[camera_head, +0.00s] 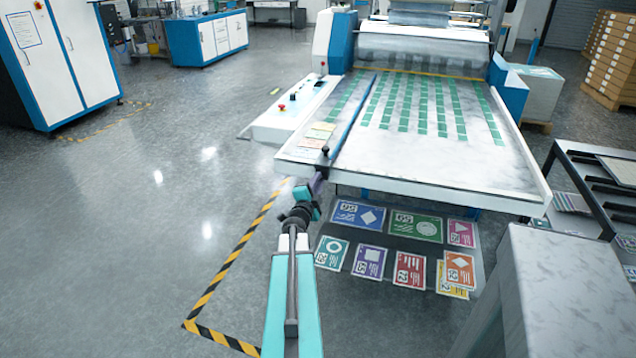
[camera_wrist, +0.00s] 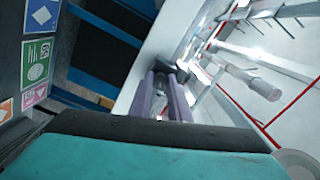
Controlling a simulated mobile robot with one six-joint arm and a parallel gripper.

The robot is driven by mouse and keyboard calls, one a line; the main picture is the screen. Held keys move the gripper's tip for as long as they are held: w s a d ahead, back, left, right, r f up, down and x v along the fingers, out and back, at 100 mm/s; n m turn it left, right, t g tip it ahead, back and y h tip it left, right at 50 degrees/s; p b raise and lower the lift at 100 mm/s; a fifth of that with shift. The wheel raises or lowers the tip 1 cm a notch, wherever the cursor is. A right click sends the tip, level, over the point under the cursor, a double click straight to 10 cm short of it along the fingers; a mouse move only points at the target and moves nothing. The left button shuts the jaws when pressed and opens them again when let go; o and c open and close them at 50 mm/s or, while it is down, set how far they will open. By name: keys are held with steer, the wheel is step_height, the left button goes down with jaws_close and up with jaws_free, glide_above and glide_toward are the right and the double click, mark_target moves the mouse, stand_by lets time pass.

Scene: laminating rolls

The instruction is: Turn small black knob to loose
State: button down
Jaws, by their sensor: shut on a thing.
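The small black knob (camera_head: 325,150) sits at the front edge of the laminator's feed table (camera_head: 440,178), at the near end of a blue guide bar (camera_head: 352,122). My gripper (camera_head: 320,172) reaches up to it from below and in front. In the wrist view, the two purple fingers of my gripper (camera_wrist: 166,78) are close together, with the dark knob (camera_wrist: 168,67) between their tips. The fingers are shut on the knob and hide part of it. I cannot tell how far the knob is turned.
A control panel with a red button (camera_head: 282,107) is at the table's left side. A grey block (camera_head: 565,290) and a dark rack (camera_head: 580,180) stand at the right.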

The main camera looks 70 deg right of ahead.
steer(key=c, duration=1.6)
jaws_free()
steer(key=shift+c, duration=0.2)
steer(key=shift+a, duration=0.2)
steer(key=a+p, duration=0.8)
steer(key=a, duration=0.5)
steer(key=shift+s+a+f, duration=0.15)
steer(key=shift+s, duration=0.3)
steer(key=shift+w+a, duration=0.1)
steer(key=shift+w, duration=0.05)
